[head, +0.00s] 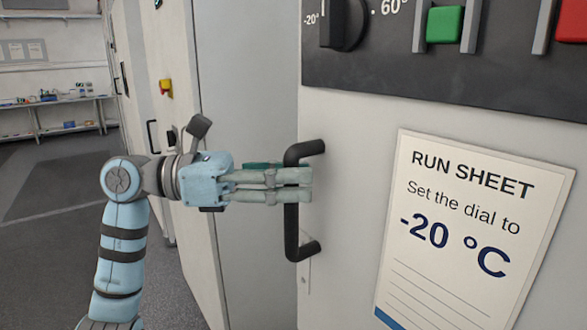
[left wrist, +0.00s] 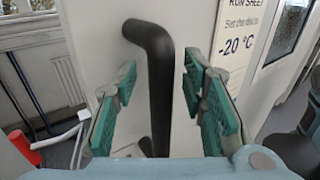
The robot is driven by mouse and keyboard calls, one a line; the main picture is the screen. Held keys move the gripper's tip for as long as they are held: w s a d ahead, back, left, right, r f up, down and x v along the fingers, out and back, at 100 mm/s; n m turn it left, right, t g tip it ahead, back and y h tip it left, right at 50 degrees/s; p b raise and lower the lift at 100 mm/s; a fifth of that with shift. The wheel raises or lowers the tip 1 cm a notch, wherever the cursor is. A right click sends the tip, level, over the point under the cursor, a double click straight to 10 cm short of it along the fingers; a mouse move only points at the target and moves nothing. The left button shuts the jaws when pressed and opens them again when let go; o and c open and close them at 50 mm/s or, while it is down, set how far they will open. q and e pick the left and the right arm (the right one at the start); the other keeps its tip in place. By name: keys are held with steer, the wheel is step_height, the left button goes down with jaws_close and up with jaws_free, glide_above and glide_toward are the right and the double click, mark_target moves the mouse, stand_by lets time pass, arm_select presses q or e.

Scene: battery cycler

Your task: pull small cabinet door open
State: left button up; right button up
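The small cabinet door (head: 345,215) is a pale panel in the right half of the head view. A black D-shaped bar handle (head: 291,230) stands upright near its left edge. My left gripper (head: 304,185) reaches in from the left at the upper half of the handle. In the left wrist view, the handle (left wrist: 160,95) runs between the two green-padded fingers of my left gripper (left wrist: 160,75), with a gap on both sides. The fingers are open and are not closed on the bar. My right gripper is in neither view.
A run sheet (head: 470,220) reading -20 °C is on the panel right of the handle. Above is a dark control panel (head: 400,70) with a black dial (head: 345,22) and a green switch (head: 445,24). Open floor (head: 45,250) and a shelf (head: 60,105) lie at the left.

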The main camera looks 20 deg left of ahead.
arm_select(q)
steer(key=shift+s+d, duration=0.1)
steer(key=shift+c, duration=0.6)
jaws_close()
